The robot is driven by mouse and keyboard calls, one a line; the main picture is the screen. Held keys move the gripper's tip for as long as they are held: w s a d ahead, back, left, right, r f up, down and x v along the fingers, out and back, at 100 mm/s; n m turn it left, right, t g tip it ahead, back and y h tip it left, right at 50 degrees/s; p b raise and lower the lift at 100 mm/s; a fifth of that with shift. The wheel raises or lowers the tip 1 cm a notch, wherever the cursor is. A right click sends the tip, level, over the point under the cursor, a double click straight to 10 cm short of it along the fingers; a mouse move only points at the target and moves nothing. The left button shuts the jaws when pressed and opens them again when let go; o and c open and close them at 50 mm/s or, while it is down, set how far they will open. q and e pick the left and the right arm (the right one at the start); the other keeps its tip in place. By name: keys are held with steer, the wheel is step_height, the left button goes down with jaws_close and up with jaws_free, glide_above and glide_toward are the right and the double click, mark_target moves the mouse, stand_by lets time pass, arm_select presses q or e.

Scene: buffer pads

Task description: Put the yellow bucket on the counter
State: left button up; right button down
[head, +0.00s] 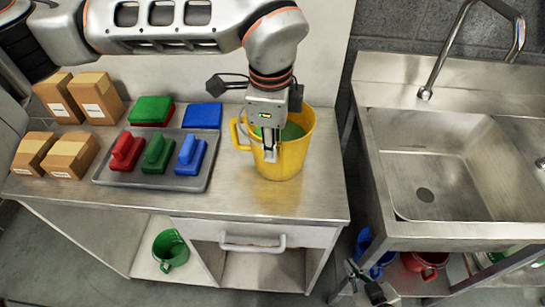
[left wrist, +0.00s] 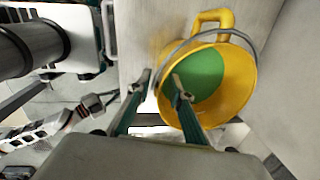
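The yellow bucket (head: 285,165) stands upright on the metal counter (head: 235,200), near its right end. Its yellow handle is on the left, and a green surface shows inside. In the left wrist view the bucket (left wrist: 240,85) has a thin grey bail by its rim. My left gripper (head: 269,150) is at the bucket's near rim. In the left wrist view its fingers (left wrist: 160,82) are apart, one outside the wall and one over the inside, with a visible gap around the rim. My right gripper (head: 367,280) is low, right of the counter; its fingers are unclear.
A grey tray (head: 200,180) with red, green and blue pad holders lies left of the bucket. Green and blue pads (head: 203,116) and cardboard boxes (head: 95,97) stand behind and left. A steel sink (head: 440,165) is to the right.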

arm_select(q)
steer(key=shift+s+r, duration=0.15)
steer(key=shift+r, duration=0.9)
steer(key=shift+s+r, duration=0.15)
steer(key=shift+r, duration=0.85)
